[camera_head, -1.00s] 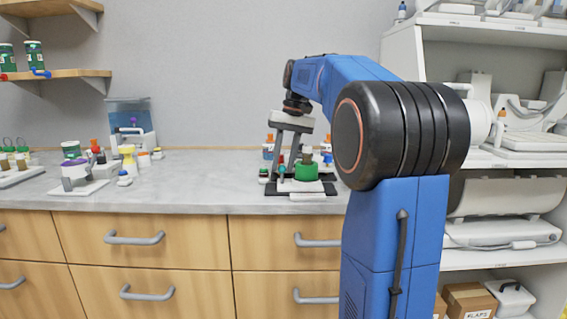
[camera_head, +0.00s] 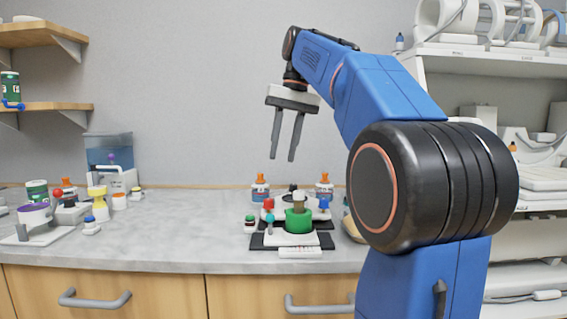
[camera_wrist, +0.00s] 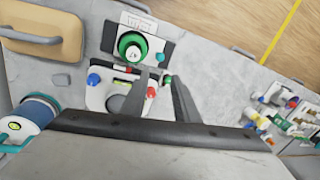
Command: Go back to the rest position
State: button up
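My gripper (camera_head: 287,134) hangs in the air above the countertop, pointing down, with its two grey fingers apart and nothing between them. In the wrist view its fingers (camera_wrist: 160,100) also show spread and empty. Below it on the counter stands a white device on a dark base (camera_head: 322,241), with a green ring part (camera_head: 299,221) and red and blue knobs. In the wrist view the green ring (camera_wrist: 123,42) is seen from above. My gripper is clear of the device and touches nothing.
The grey countertop (camera_head: 190,255) holds bottles with orange caps (camera_head: 260,188), a small green-capped jar (camera_head: 250,224) and a cluster of containers at left. A white shelf unit (camera_head: 500,60) stands at right, and wooden shelves (camera_head: 45,107) hang at upper left. The air around my gripper is free.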

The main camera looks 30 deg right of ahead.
jog(key=shift+s+d+r, duration=0.1)
jog(key=shift+r, duration=0.35)
dwell(0.3)
jog(key=s+a+f+n+t, duration=0.1)
jog(key=s+a+f, duration=0.3)
jog(key=f, duration=0.9)
jog(key=s+a+f+n+t+h, duration=0.1)
jog(key=s+a+f, duration=0.3)
jog(key=s+f, duration=0.5)
jog(key=s+a+f+n+t+h, duration=0.1)
jog(key=s+a+f, duration=0.3)
jog(key=f, duration=1.4)
jog(key=s+n+t, duration=0.1)
jog(key=s, duration=0.2)
jog(key=shift+f, duration=0.2)
